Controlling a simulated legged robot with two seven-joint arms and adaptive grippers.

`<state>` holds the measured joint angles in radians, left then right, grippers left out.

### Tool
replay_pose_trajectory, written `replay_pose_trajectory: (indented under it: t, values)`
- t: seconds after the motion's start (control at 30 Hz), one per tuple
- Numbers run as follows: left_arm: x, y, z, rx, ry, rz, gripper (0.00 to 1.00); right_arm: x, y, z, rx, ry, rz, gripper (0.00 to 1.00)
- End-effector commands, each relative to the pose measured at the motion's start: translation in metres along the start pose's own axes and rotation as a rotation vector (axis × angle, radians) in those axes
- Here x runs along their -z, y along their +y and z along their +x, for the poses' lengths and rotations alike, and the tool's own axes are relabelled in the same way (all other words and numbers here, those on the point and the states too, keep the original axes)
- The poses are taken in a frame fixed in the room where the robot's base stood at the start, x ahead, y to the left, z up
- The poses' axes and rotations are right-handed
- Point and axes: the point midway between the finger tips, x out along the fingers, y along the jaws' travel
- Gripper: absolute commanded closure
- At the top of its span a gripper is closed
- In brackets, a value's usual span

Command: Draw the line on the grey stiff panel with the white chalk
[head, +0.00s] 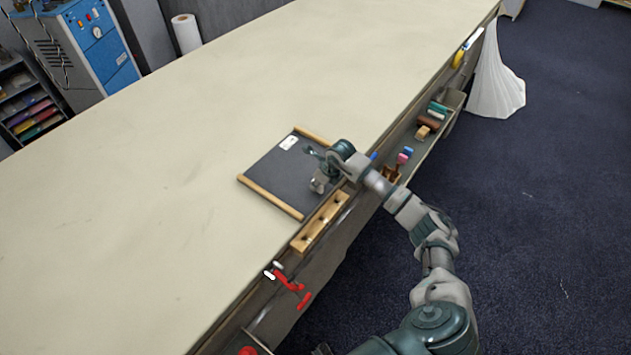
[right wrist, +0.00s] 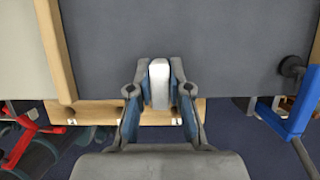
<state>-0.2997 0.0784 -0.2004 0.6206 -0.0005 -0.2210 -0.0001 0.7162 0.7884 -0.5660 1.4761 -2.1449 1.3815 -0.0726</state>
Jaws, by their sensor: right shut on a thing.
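The grey stiff panel (head: 275,172) lies flat near the table's long edge, with wooden strips (head: 270,197) along two opposite sides. My right gripper (head: 318,184) is over the panel's near part. In the right wrist view, the gripper (right wrist: 159,92) is shut on the white chalk (right wrist: 159,80), which sticks out between the fingertips toward the panel (right wrist: 190,35). I cannot tell whether the chalk touches the surface. No drawn line shows on the visible panel. The chalk is hidden in the head view. My left gripper is not in view.
A wooden block with holes (head: 320,225) sits along the table edge beside the panel. A red clamp (head: 289,283) is at the edge, and a blue clamp (right wrist: 292,118) is at the right. A side tray (head: 437,128) holds small items. The table (head: 150,180) left of the panel is clear.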

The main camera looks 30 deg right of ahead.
Motion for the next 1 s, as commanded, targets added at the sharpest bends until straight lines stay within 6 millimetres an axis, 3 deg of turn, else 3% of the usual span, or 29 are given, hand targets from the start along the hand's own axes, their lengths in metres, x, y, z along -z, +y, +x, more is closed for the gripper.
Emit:
replay_pose_trajectory:
  t: [1.0]
  values:
    - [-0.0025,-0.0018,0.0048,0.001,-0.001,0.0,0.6,0.0018,0.0007,0.0065,0.001,-0.001,-0.001,1.0]
